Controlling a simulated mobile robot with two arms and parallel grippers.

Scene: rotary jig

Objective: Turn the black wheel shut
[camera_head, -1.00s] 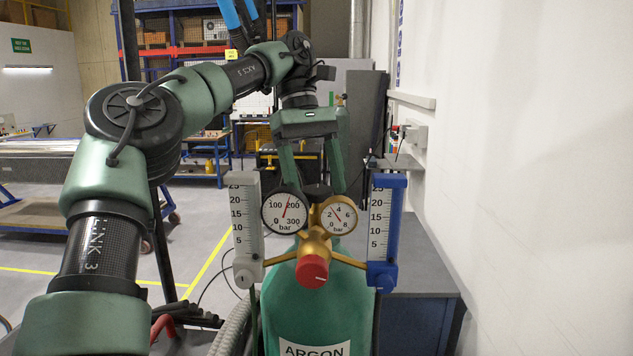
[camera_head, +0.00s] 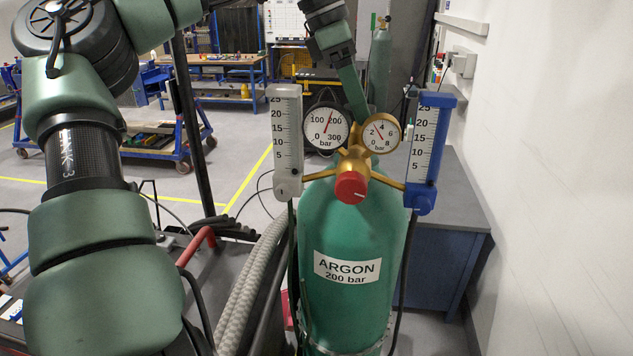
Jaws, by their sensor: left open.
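The green argon cylinder (camera_head: 350,230) stands upright in front of me. A brass regulator (camera_head: 354,162) with a red knob (camera_head: 351,188) and two round gauges, left (camera_head: 326,128) and right (camera_head: 381,133), sits on its top. The black wheel (camera_head: 354,125) is almost wholly hidden behind the gauges; only a dark bit shows between them. My left gripper (camera_head: 346,108) points down at that spot from behind the gauges, open. One green finger shows; the other is mostly hidden. I cannot tell whether the fingers touch the wheel. My right gripper is not in view.
A grey flowmeter (camera_head: 287,145) stands left of the gauges and a blue one (camera_head: 424,150) right, both close to the gripper. A grey hose (camera_head: 250,285) runs down the left side. A blue-grey cabinet (camera_head: 440,245) and white wall (camera_head: 560,180) bound the right.

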